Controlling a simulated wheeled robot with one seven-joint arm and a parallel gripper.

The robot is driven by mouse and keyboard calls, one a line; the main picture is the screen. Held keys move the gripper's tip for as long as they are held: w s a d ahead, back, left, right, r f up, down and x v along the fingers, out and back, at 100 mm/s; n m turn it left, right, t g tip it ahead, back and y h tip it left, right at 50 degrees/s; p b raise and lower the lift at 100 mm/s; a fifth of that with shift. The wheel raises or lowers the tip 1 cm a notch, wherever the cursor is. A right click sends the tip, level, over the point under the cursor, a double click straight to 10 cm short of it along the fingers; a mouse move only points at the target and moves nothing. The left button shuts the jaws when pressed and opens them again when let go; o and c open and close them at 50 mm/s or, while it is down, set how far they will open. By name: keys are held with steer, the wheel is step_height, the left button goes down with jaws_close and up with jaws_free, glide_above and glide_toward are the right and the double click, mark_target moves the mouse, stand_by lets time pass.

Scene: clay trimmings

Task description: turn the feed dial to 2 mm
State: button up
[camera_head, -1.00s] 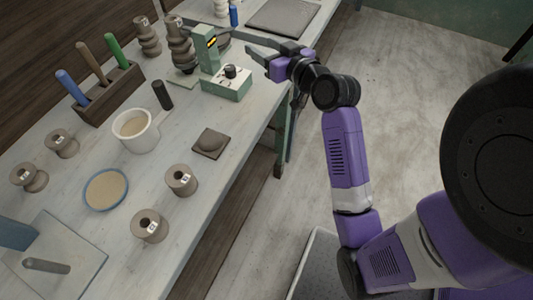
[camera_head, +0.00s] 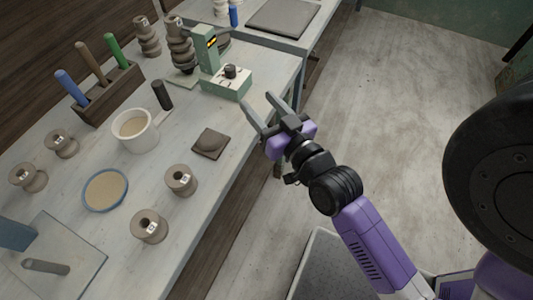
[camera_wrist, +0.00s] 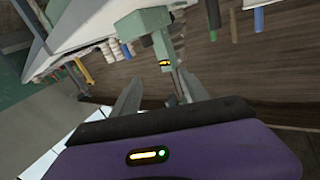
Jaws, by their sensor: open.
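The feed dial (camera_head: 231,71) is a small black knob on top of a pale green and white control box (camera_head: 226,85) near the table's right edge. A green post (camera_head: 208,48) with a yellow-marked dark display stands behind the box. The dial's setting is too small to read. My gripper (camera_head: 257,104) is open and empty, with its two grey fingers pointing up-left, in front of the box and apart from it. In the wrist view the green machine (camera_wrist: 150,22) shows beyond the fingers; I cannot make out the dial there.
On the table stand a wooden holder (camera_head: 108,94) with coloured-handled tools, a cream cup (camera_head: 135,131), a black cylinder (camera_head: 162,95), several numbered clay spools (camera_head: 181,181) and a dark square with a lump (camera_head: 211,143). Open floor (camera_head: 400,100) lies to the right.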

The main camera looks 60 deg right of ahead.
steer(key=s+a+n+y, duration=0.1)
steer(key=s+a, duration=0.2)
steer(key=a, duration=0.2)
steer(key=s+a+n+t+y, duration=0.1)
steer(key=s+a+n+y, duration=0.1)
steer(key=a, duration=0.4)
steer(key=shift+s+f, duration=0.45)
steer(key=shift+s, duration=0.25)
steer(key=s+a+f+n+y, duration=0.1)
steer(key=s+a+n+y, duration=0.1)
steer(key=s+a+y, duration=0.1)
steer(key=s+a+f+n+g+y, duration=0.1)
steer(key=s+a+f+n+y, duration=0.1)
steer(key=s+a, duration=0.3)
steer(key=shift+s+a+f+n+g+y, duration=0.25)
steer(key=shift+s+a+n+g+y, duration=0.05)
steer(key=shift+s+y, duration=0.3)
